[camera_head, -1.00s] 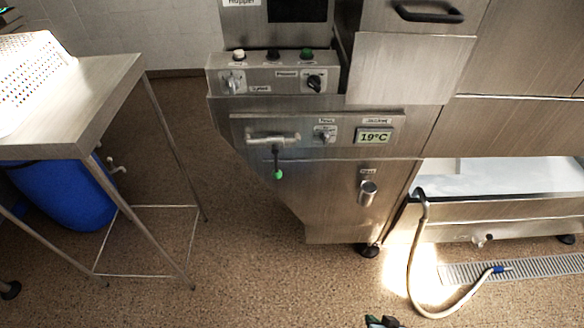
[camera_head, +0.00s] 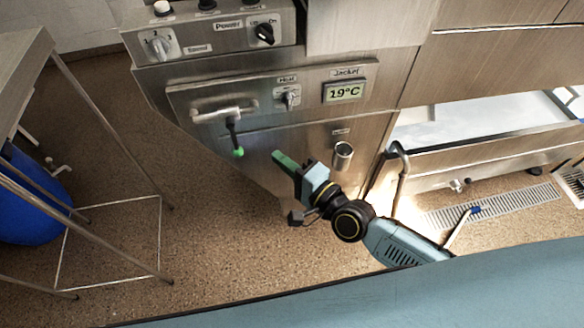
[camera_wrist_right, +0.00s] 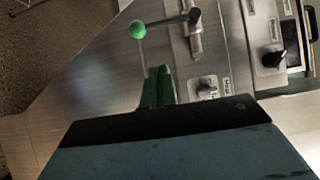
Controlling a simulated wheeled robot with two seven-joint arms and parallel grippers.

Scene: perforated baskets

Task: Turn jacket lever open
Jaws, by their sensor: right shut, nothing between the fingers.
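The jacket lever (camera_head: 233,136) is a dark handle with a green ball tip, hanging down from a horizontal metal pipe (camera_head: 224,111) on the steel machine front. In the right wrist view the lever (camera_wrist_right: 165,23) shows beyond the fingers, its green ball toward the left. My right gripper (camera_head: 279,156) has green fingers, shut and empty, pointing at the machine to the right of and slightly below the ball, apart from it. Its fingers also show in the right wrist view (camera_wrist_right: 159,85). My left gripper is not in view.
A heat knob (camera_head: 288,97) and a jacket display (camera_head: 344,91) reading 19°C sit right of the lever. A metal cylinder (camera_head: 343,155) protrudes lower right. A steel table frame (camera_head: 107,120) stands at the left, with open floor between.

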